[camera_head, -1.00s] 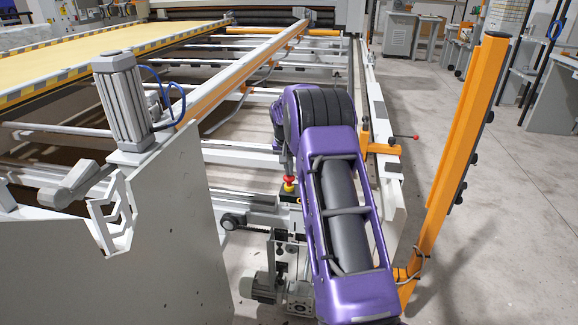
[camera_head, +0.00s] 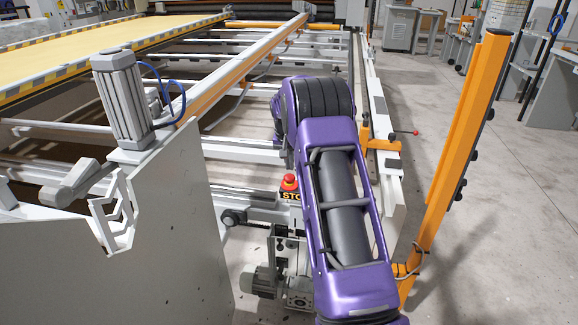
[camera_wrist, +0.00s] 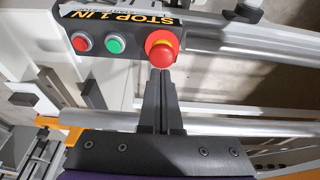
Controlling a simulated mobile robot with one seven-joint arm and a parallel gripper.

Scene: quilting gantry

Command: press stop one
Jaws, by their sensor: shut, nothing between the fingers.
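The red mushroom stop button (camera_wrist: 163,50) sits at the right end of a dark control box (camera_wrist: 120,44) labelled "STOP 1 IN" in the wrist view. In the head view, the red button (camera_head: 289,182) shows just left of my purple arm, with part of its label below. My gripper (camera_wrist: 160,76) is shut and empty. Its fingertips lie at the lower edge of the red button in the wrist picture; I cannot tell whether they touch it. In the head view my gripper is hidden.
A small red button (camera_wrist: 81,43) and a green button (camera_wrist: 116,44) share the box. An orange post (camera_head: 458,160) stands to the right of my arm. A grey panel (camera_head: 165,235) with a cylinder (camera_head: 122,100) stands left. Open floor (camera_head: 510,220) lies right.

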